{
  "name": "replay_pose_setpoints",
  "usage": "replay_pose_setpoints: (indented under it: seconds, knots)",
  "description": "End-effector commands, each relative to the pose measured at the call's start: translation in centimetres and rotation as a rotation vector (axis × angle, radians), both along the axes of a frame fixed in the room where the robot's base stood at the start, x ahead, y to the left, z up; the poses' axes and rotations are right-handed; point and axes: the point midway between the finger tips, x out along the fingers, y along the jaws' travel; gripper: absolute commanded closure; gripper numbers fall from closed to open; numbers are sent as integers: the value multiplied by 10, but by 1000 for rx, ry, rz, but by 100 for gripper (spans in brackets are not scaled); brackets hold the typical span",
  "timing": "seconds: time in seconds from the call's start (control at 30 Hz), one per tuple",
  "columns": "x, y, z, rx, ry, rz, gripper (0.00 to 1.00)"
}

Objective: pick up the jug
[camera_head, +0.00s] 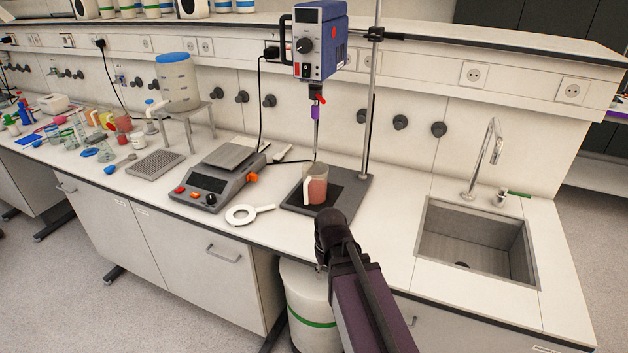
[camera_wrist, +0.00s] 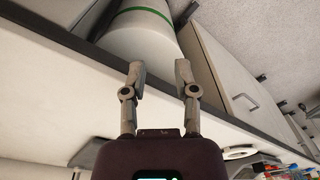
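The jug (camera_head: 316,187) holds red-pink liquid and has a pale handle on its left side. It stands upright on the dark base plate (camera_head: 342,204) of the stirrer stand, under the stirrer's thin shaft. My gripper (camera_wrist: 160,70) has its two fingers apart with nothing between them in the wrist view. In the head view the end of my arm is in front of the jug, near the counter's front edge, with the fingers hidden. The jug is not seen in the wrist view.
The stirrer motor (camera_head: 320,42) and its upright rod (camera_head: 371,95) stand over the jug. A scale (camera_head: 212,183) and a white ring (camera_head: 246,215) are to its left. A sink (camera_head: 477,243) is to the right. A white bin (camera_head: 308,298) stands below the counter.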

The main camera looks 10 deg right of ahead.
Motion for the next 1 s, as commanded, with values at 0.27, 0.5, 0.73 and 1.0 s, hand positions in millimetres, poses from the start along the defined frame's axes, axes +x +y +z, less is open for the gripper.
replay_pose_setpoints:
  seconds: [0.27,0.5,0.73,1.0]
  knots:
    - [64,-3,62,46,-81,184,62]
    - [118,-9,110,74,-166,351,62]
    - [170,-16,158,84,-257,507,62]
    - [210,-25,192,78,-335,633,62]
